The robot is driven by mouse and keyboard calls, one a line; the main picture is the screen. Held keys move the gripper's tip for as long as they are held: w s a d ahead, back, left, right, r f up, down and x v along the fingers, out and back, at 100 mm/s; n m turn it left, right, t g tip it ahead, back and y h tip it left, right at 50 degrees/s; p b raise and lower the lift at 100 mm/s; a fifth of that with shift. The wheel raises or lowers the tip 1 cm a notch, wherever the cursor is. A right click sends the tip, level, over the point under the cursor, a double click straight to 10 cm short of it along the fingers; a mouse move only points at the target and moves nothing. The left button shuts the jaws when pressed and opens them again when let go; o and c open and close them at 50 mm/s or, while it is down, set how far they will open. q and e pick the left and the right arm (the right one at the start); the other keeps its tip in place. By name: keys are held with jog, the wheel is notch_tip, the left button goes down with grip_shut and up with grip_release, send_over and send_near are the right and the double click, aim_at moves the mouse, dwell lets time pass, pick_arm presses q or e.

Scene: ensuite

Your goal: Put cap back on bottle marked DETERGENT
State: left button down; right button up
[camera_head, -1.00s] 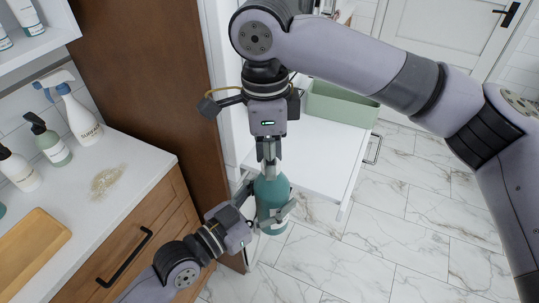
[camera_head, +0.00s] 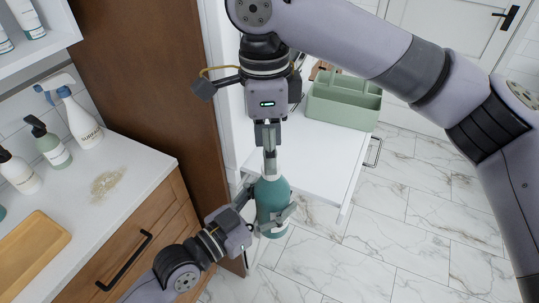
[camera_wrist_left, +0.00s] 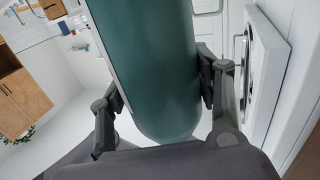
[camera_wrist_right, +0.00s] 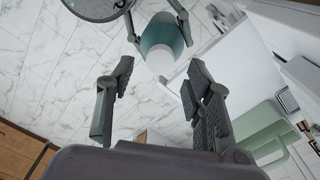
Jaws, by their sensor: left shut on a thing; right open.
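A teal bottle (camera_head: 272,196) is held upright in front of the tall brown panel. My left gripper (camera_head: 268,206) is shut around its body. The left wrist view shows the bottle (camera_wrist_left: 152,65) between both fingers. A white cap (camera_wrist_right: 160,56) sits on top of the bottle in the right wrist view; how tightly it is seated I cannot tell. It shows as a small pale piece (camera_head: 270,163) in the head view. My right gripper (camera_head: 270,148) points down just above the cap, open and empty between its fingers (camera_wrist_right: 158,82). No DETERGENT label is readable from here.
A white surface (camera_head: 318,165) with a green caddy (camera_head: 345,104) lies behind the bottle. At left, a counter (camera_head: 135,170) holds a spray bottle (camera_head: 80,118), pump bottles, a wooden tray (camera_head: 32,250) and a powder patch (camera_head: 107,183). Marble floor at right is clear.

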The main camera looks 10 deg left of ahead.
jog(key=shift+s+r, duration=0.1)
jog(key=shift+r, duration=0.4)
jog(key=shift+c, duration=0.3)
